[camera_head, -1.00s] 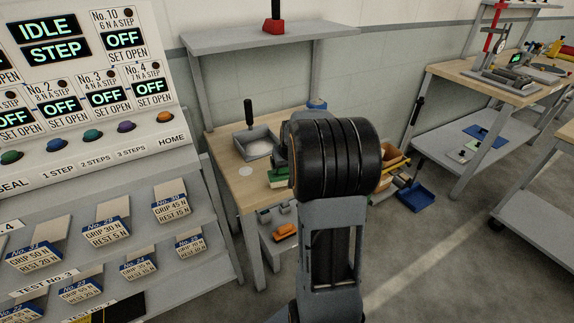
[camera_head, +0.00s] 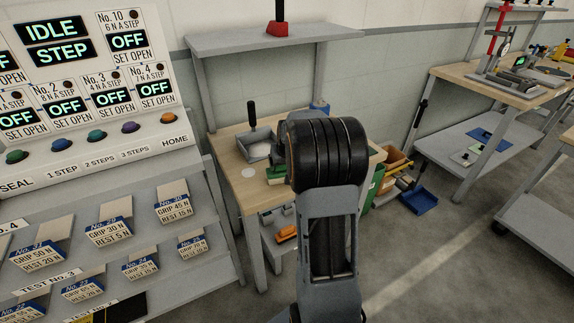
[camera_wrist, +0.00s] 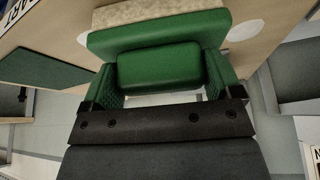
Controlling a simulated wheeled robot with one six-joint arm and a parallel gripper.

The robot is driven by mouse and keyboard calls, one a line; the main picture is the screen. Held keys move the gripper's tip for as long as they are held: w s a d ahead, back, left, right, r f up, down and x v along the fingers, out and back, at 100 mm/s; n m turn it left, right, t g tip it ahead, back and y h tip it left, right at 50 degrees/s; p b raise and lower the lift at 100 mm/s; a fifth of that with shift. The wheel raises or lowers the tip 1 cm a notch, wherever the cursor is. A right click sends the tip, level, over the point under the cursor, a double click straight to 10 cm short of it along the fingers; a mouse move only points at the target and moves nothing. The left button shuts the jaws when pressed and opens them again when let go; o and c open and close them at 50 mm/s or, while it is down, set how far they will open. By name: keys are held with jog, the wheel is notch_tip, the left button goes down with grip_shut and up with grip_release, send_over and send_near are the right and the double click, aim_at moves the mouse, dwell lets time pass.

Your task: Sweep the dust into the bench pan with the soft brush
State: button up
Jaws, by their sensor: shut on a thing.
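My gripper (camera_wrist: 160,75) is shut on the green soft brush (camera_wrist: 160,68), whose pale bristles (camera_wrist: 155,13) show at the top of the wrist view. In the head view the brush (camera_head: 276,174) is at the bench's front side, partly hidden by my arm. A pale round dust patch (camera_head: 248,173) lies on the bench top to its left. It also shows in the wrist view (camera_wrist: 246,30), beside the bristles. The grey bench pan (camera_head: 255,150), with an upright black handle, stands behind the brush and the patch. I cannot tell whether the bristles touch the wood.
The wooden bench (camera_head: 232,168) has a raised grey shelf (camera_head: 240,41) holding a red-based item (camera_head: 277,28). A control panel (camera_head: 85,85) stands close on the left. Bins and a blue dustpan (camera_head: 419,201) are on the floor to the right. Open floor lies at front right.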

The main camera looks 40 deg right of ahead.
jog(key=shift+w+f, duration=0.1)
jog(key=shift+w, duration=0.45)
jog(key=shift+w+d+r+p, duration=0.15)
jog(key=shift+w+p, duration=0.2)
jog(key=shift+w, duration=0.3)
jog(key=shift+w+d+r+p, duration=0.15)
jog(key=shift+w+p, duration=0.2)
jog(key=shift+w, duration=0.3)
jog(key=shift+w+d+f+p, duration=0.1)
jog(key=shift+w+f+p, duration=0.1)
jog(key=shift+w, duration=0.65)
jog(key=shift+w+f+p, duration=0.1)
jog(key=shift+w+p, duration=0.1)
jog(key=shift+w, duration=0.65)
jog(key=shift+w+d+r+p, duration=0.15)
jog(key=shift+w+p, duration=0.25)
jog(key=shift+w, duration=0.25)
jog(key=shift+w+a+r+p, duration=0.15)
jog(key=shift+w+p, duration=0.2)
jog(key=shift+w, duration=0.25)
jog(key=shift+w+d+f, duration=0.1)
jog(key=shift+w+d, duration=0.05)
jog(key=shift+w, duration=0.35)
jog(key=shift+w+d+f, duration=0.1)
jog(key=shift+w+d, duration=0.05)
jog(key=shift+w, duration=0.3)
notch_tip(320, 180, up, 7)
jog(key=p, duration=0.5)
jog(key=shift+r, duration=0.1)
